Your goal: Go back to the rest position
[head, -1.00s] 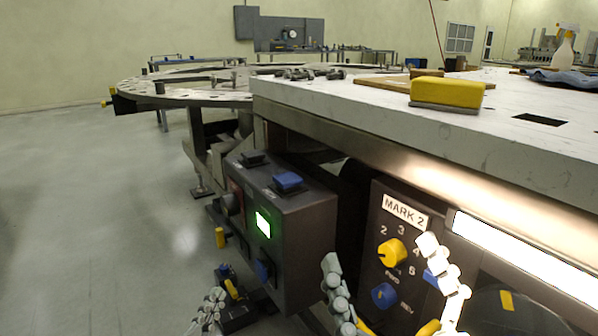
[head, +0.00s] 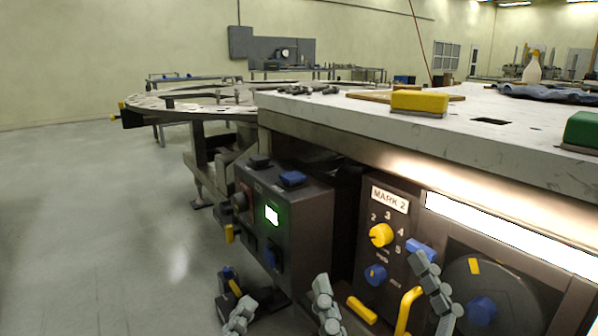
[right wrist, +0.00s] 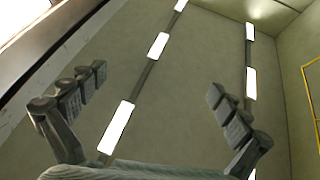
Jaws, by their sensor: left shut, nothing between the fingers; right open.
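My right gripper (head: 380,298) is low in the head view, in front of the control panel (head: 368,235) marked MARK 2. Its two grey fingers are spread apart with nothing between them. In the right wrist view the open fingers (right wrist: 155,105) have only wall and ceiling lights behind them. My left gripper (head: 240,316) is at the bottom edge, left of the right one, below the dark control box (head: 315,235). Its fingers are together and hold nothing; part of it is cut off by the frame.
The panel has a yellow knob (head: 381,235) and a blue knob (head: 375,274). A yellow handle (head: 405,308) stands near the right gripper. The white tabletop (head: 350,115) carries a yellow block (head: 420,102) and a green block (head: 583,130). The floor (head: 90,230) at left is clear.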

